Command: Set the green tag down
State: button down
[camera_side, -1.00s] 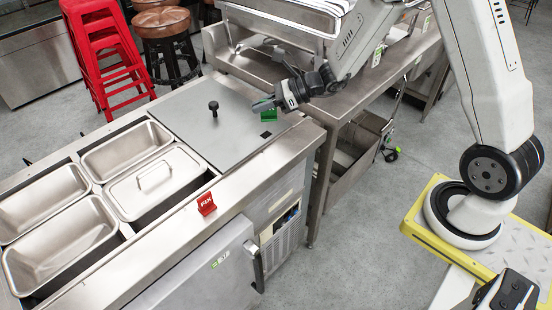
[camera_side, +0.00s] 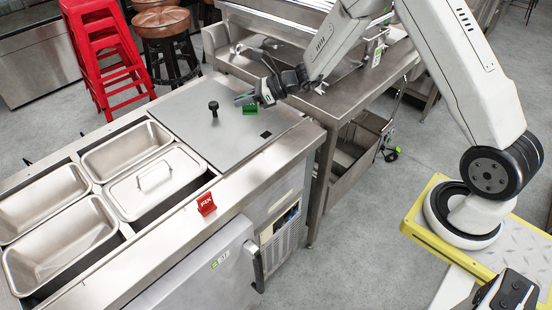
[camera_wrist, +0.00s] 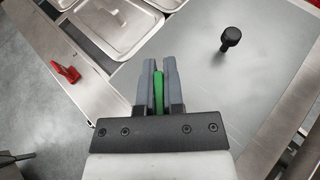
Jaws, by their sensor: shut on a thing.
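The green tag (camera_side: 250,110) is small and held between the fingers of my gripper (camera_side: 244,99). In the wrist view the green tag (camera_wrist: 158,92) shows edge-on between the two grey fingers of my gripper (camera_wrist: 158,66), which are shut on it. The tag is over the grey flat lid (camera_side: 215,140) of the counter, near its right part. I cannot tell how much room lies between the tag and the lid.
A black knob (camera_side: 213,107) stands up from the lid, left of my gripper. A red tag (camera_side: 206,204) stands on the counter's front edge. Several steel pans (camera_side: 58,243) sit at the left. A small black square (camera_side: 266,135) marks the lid's right side.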

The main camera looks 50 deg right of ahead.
jog(key=w+f, duration=0.6)
jog(key=shift+w+a+f, duration=0.1)
jog(key=shift+w, duration=0.2)
jog(key=shift+w+f, duration=0.25)
jog(key=shift+f, duration=1.6)
jog(key=shift+f, duration=0.1)
jog(key=c, duration=0.7)
grip_release()
jog(key=shift+c, duration=0.2)
